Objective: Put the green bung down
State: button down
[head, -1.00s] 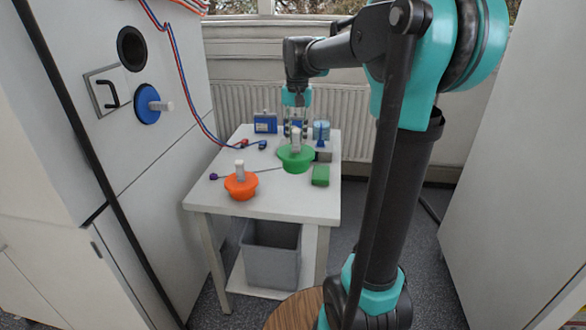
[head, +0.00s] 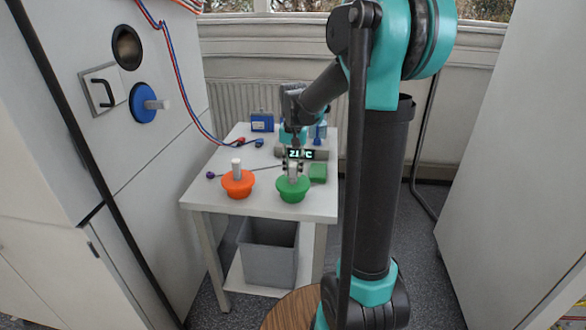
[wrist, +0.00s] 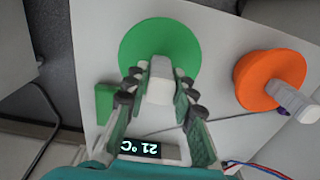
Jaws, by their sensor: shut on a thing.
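The green bung (head: 293,189) is a tapered green plug with a pale grey handle on top. It is at the front right of the small white table (head: 262,205), upright, at or just above its top; I cannot tell if it touches. My gripper (head: 292,168) comes down from above and is shut on the bung's handle. In the wrist view the green bung (wrist: 160,50) fills the upper middle, with the fingers of my gripper (wrist: 160,85) on either side of its pale handle.
An orange bung (head: 238,183) stands to the left on the table. A green block (head: 318,173) and a display reading 21 °C (head: 301,154) are behind and right. A blue bung (head: 143,103) sits in the cabinet wall near an open round port (head: 127,46). A grey bin (head: 268,252) is below.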

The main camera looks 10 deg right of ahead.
jog(key=c, duration=1.3)
grip_release()
jog(key=shift+o, duration=0.2)
notch_tip(320, 180, up, 12)
jog(key=s+d+f+n+t, duration=0.1)
jog(key=s+d+f+t, duration=0.1)
jog(key=s+f, duration=0.8)
jog(key=s+d+f+n+t, duration=0.2)
jog(key=s+f, duration=0.9)
jog(key=shift+s+d+f+n, duration=0.15)
jog(key=shift+s+n, duration=0.15)
